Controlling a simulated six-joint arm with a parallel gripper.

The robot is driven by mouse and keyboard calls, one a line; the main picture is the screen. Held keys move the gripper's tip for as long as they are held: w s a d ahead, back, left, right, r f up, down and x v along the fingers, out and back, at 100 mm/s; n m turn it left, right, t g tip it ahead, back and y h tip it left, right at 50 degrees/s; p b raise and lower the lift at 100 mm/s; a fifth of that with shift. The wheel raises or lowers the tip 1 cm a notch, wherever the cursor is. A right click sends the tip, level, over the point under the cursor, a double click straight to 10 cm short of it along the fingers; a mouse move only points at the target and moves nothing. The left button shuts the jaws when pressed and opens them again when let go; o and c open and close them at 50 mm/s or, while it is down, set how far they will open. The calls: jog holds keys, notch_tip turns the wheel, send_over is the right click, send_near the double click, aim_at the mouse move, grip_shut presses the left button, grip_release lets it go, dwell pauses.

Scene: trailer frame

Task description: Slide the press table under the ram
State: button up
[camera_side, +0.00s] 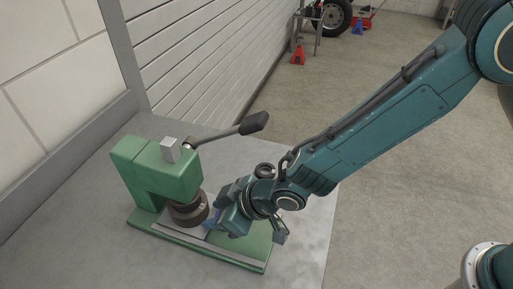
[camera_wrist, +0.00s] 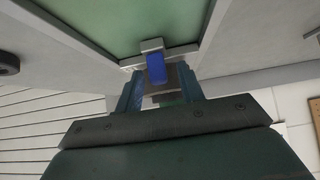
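The green press (camera_side: 155,170) stands on a grey bench top. Its square metal ram (camera_side: 170,150) sticks out of the top of the head. A dark round piece (camera_side: 188,212) sits below the front of the head, on a flat grey metal plate that looks like the press table (camera_side: 168,233); my gripper hides part of it. My gripper (camera_side: 215,222) is low over the base, at the right of the round piece. In the wrist view, a blue grip (camera_wrist: 156,70) on a grey bracket lies between the two fingers of my gripper (camera_wrist: 159,88). The fingers look apart, with gaps beside the blue grip.
A lever with a black handle (camera_side: 253,123) extends right from the press head, above and behind my gripper. The green press base (camera_side: 250,261) runs to the front right. Bare bench (camera_side: 90,225) lies left. A ribbed wall (camera_side: 200,60) stands behind.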

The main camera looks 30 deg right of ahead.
jog(key=v, duration=1.3)
jog(key=shift+s+d+r, duration=0.2)
jog(key=shift+r, duration=0.05)
jog(key=shift+d, duration=0.1)
dwell(0.4)
jog(key=d+r+m+h, duration=0.2)
jog(key=d+r, duration=0.3)
jog(key=d, duration=0.4)
jog(key=d+r+m+h, duration=0.1)
jog(key=d+r+m, duration=0.1)
jog(key=d+r, duration=0.5)
jog(key=s+d+r+m+h, duration=0.2)
jog(key=s+d+m, duration=0.3)
jog(key=s+d, duration=0.9)
jog(key=d+h, duration=0.1)
jog(key=d, duration=0.2)
jog(key=shift+s+d+r+g, duration=0.25)
jog(key=shift+s+d+g, duration=0.1)
jog(key=shift+g, duration=0.05)
